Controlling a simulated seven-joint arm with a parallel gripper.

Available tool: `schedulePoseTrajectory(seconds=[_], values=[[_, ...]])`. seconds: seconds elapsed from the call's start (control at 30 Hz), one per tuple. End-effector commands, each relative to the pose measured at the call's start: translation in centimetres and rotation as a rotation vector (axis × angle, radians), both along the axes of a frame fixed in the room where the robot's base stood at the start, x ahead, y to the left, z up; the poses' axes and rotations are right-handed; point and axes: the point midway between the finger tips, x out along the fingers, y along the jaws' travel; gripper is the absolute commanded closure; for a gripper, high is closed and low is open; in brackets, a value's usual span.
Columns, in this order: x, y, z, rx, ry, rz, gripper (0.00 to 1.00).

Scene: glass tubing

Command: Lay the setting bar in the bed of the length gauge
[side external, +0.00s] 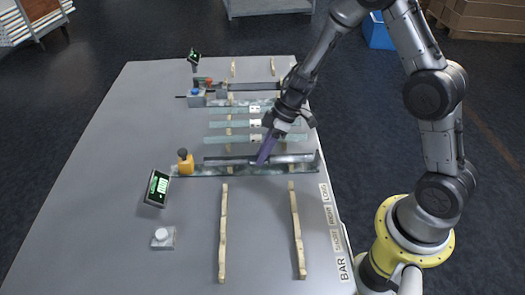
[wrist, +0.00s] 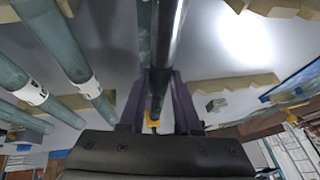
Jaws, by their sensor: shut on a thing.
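The setting bar is a long dark, shiny rod (wrist: 168,40), lying lengthwise between my purple fingers in the wrist view. My gripper (wrist: 159,98) is shut on it. In the side view my gripper (side external: 264,158) points down at the length gauge, holding the bar (side external: 230,159) near its middle. The length gauge (side external: 200,172) is a long grey rail with an orange block (side external: 185,163) at its left end. The bar runs roughly along the rail, at or just above it; I cannot tell whether it touches the bed. The orange block (wrist: 152,123) also shows beyond my fingers.
Several glass tubes with white labels (side external: 225,125) lie behind the gauge. Wooden strips (side external: 223,230) (side external: 297,230) stand in front. A green display (side external: 158,188) and a white button (side external: 162,236) are at left. Another device (side external: 197,97) stands behind. The left table is clear.

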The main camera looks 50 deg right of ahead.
Motion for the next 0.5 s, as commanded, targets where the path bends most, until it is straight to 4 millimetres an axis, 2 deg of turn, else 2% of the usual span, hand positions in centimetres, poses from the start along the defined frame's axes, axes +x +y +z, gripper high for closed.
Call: schedulePoseTrajectory(seconds=[0.03,0.17,0.2,0.5], values=[[0.02,0.0,0.03,-0.001,-0.001,0.0,0.65],[0.02,0.0,0.04,0.0,0.0,0.0,0.41],[0.02,0.0,0.04,0.0,0.0,0.0,0.38],[0.03,-0.01,0.21,0.0,-0.002,0.001,0.38]])
